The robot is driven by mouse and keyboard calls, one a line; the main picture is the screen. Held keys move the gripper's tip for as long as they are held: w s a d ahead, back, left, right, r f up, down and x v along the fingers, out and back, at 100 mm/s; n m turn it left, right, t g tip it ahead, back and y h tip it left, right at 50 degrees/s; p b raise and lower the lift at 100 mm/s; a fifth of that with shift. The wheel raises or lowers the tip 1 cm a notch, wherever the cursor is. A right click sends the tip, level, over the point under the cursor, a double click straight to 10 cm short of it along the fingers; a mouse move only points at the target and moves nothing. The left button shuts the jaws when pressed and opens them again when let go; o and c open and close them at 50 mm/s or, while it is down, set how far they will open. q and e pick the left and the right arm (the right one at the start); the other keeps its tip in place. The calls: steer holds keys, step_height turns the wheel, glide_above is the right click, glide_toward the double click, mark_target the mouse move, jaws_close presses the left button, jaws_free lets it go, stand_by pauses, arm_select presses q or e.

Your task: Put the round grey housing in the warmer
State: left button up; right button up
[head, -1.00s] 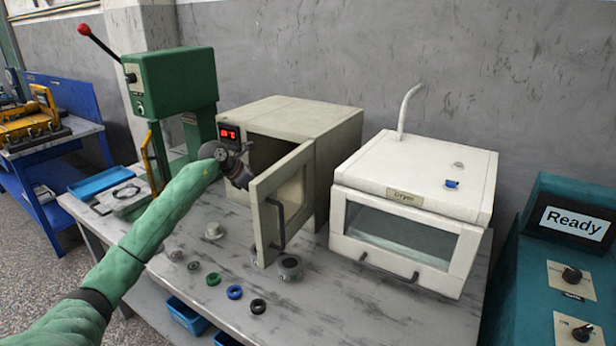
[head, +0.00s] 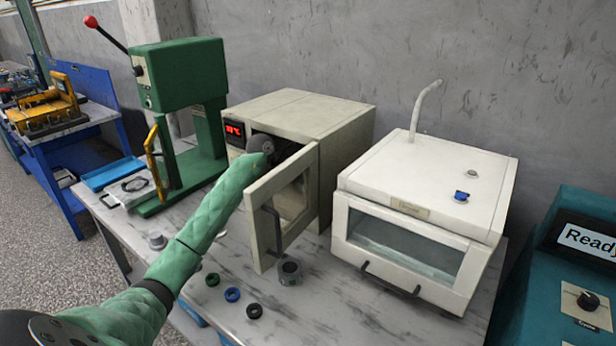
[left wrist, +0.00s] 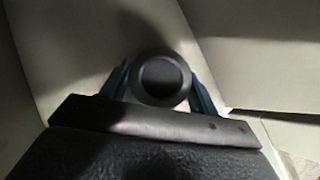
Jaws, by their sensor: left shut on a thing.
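The warmer (head: 318,110) is the beige box with a red display, and its door (head: 283,205) stands open toward me. My left gripper (head: 273,153) reaches into the warmer's opening, behind the top of the door, and its fingertips are hidden in the head view. In the left wrist view, its blue fingers are shut on a round, dark part (left wrist: 160,78) with a round recess, which I take as the round grey housing; it looks dark in shadow. Pale surfaces surround it. I cannot tell whether it touches the warmer floor. My right gripper is not in view.
A grey ring-shaped part (head: 290,271) stands on the table below the door. Green, blue and black rings (head: 232,294) lie at the front. A white dryer (head: 420,210) stands right, a green press (head: 180,90) left.

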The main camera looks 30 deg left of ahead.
arm_select(q)
steer(key=shift+s+a, duration=0.1)
steer(key=shift+s, duration=0.05)
steer(key=shift+s+a+r, duration=0.1)
steer(key=shift+s+a, duration=0.15)
steer(key=shift+s, duration=0.2)
steer(key=shift+w+d, duration=0.25)
steer(key=shift+w, duration=0.05)
steer(key=o, duration=1.1)
steer(key=shift+o, duration=1.1)
steer(key=shift+s+a, duration=0.15)
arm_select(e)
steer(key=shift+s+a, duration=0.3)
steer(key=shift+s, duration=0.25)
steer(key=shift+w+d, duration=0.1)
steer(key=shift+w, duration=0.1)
